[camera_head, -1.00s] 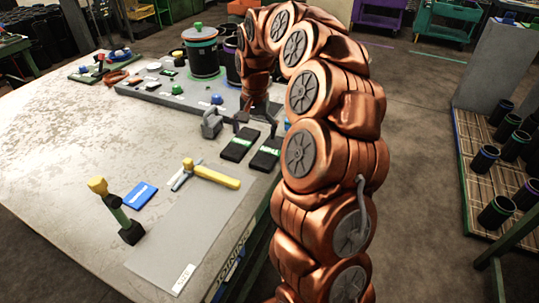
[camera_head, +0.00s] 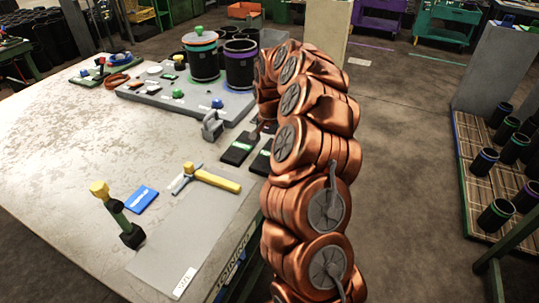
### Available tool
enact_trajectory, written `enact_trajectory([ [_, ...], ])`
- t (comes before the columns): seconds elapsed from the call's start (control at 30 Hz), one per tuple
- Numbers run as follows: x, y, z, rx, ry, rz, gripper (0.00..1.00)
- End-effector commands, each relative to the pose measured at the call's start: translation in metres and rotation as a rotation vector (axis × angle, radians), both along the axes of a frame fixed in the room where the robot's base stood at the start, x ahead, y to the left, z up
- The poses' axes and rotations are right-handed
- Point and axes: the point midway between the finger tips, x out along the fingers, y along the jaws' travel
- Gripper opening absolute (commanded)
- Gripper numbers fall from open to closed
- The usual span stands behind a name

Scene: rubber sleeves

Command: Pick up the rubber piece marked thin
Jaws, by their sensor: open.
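Two flat black rubber pieces with green labels lie side by side on the table in the head view. The left rubber piece (camera_head: 237,150) is mostly clear. The right rubber piece (camera_head: 261,160) is partly covered by my arm. The label words are too small to read, so I cannot tell which is marked thin. My gripper (camera_head: 259,130) points down just above the far ends of the two pieces. It is open, with its fingers largely hidden behind my arm. I cannot tell whether it touches a piece.
The table's left side is clear.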

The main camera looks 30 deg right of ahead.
Motion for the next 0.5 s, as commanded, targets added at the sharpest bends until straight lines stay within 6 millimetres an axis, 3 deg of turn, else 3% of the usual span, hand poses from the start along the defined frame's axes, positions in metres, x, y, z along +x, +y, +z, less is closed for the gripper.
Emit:
enact_trajectory([
  [0.17,0.000,0.001,-0.020,0.003,0.002,0.001,1.00],
  [0.4,0.000,0.000,-0.023,0.001,-0.002,0.000,1.00],
  [0.5,0.000,0.000,-0.023,0.001,-0.002,0.000,0.90],
])
